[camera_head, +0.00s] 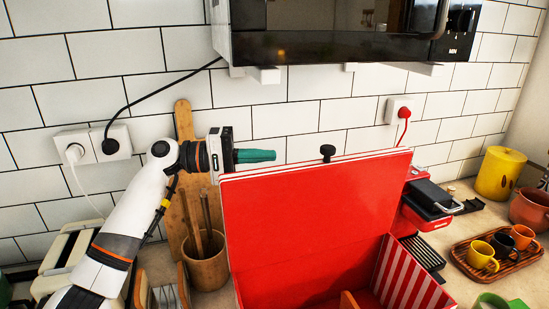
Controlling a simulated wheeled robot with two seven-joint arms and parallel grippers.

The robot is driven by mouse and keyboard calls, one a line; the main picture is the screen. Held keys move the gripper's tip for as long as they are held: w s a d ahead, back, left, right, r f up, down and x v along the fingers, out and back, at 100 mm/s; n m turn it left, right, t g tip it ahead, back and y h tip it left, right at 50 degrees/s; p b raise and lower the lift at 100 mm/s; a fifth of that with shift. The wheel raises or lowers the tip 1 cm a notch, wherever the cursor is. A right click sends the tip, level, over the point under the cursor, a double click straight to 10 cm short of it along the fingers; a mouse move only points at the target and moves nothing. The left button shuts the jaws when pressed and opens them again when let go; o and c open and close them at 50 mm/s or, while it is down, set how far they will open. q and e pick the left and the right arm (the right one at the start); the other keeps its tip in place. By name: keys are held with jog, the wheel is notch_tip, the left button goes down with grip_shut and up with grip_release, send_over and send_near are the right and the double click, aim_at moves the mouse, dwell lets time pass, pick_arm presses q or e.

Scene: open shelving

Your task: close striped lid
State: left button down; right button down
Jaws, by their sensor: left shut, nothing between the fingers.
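A red box with striped walls (412,276) stands at the bottom centre. Its lid (315,215) stands up open at the back, with its plain red inner face toward me and a dark knob (327,152) showing just above its top edge. My left gripper (270,156) points right, with its green fingers shut and empty, just above the upper left edge of the lid and seemingly behind it. I cannot tell whether the fingers touch the lid. My right gripper is not in view.
A wooden utensil holder (207,264) and a cutting board (184,125) stand left of the lid. A microwave (340,35) hangs above. A red and black appliance (428,203) stands right of the lid, and a tray (462,257) with several cups is farther right.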

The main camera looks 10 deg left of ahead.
aim_at(310, 164)
pick_arm(q)
jog(key=s+d+p, duration=0.1)
jog(key=d, duration=0.2)
jog(key=s+d+p, duration=0.1)
jog(key=d+p, duration=0.1)
jog(key=d, duration=0.1)
jog(key=s+d+p, duration=0.1)
jog(key=d+p, duration=0.1)
jog(key=d, duration=0.1)
jog(key=shift+d+r, duration=0.1)
jog(key=shift+d, duration=0.15)
jog(key=shift+w+d, duration=0.1)
